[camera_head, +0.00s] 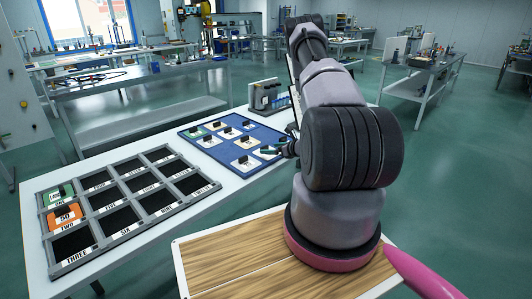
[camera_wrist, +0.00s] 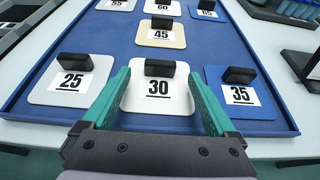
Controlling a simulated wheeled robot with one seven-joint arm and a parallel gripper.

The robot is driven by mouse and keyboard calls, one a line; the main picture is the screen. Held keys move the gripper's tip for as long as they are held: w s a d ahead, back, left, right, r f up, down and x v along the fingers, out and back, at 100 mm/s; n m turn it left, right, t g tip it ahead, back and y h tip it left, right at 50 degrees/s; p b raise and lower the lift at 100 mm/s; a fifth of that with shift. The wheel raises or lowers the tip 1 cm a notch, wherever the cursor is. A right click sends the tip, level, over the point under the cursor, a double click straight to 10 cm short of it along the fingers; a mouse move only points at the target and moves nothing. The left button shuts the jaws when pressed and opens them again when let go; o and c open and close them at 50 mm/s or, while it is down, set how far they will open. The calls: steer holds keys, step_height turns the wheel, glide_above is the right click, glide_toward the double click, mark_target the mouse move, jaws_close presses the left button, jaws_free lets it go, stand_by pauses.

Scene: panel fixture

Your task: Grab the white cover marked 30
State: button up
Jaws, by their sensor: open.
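The white cover marked 30 (camera_wrist: 158,97) lies flat on the blue tray (camera_wrist: 255,128), with a black block handle on its far part. In the wrist view my gripper (camera_wrist: 159,75) is open, its two green fingers on either side of the cover and its black handle. Whether the fingers touch the cover cannot be told. In the head view my gripper (camera_head: 284,149) is at the right part of the blue tray (camera_head: 213,161), small and partly hidden by my arm.
Cover 25 (camera_wrist: 72,82) is left of the fingers and cover 35 (camera_wrist: 240,95) right. Cover 45 (camera_wrist: 162,36) lies beyond. A grey compartment frame (camera_head: 127,168) stands left on the table, holding a green and an orange cover (camera_head: 65,216); its other compartments are empty.

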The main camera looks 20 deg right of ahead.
mark_target(266, 148)
steer(key=x, duration=0.3)
steer(key=shift+w, duration=0.2)
jaws_close()
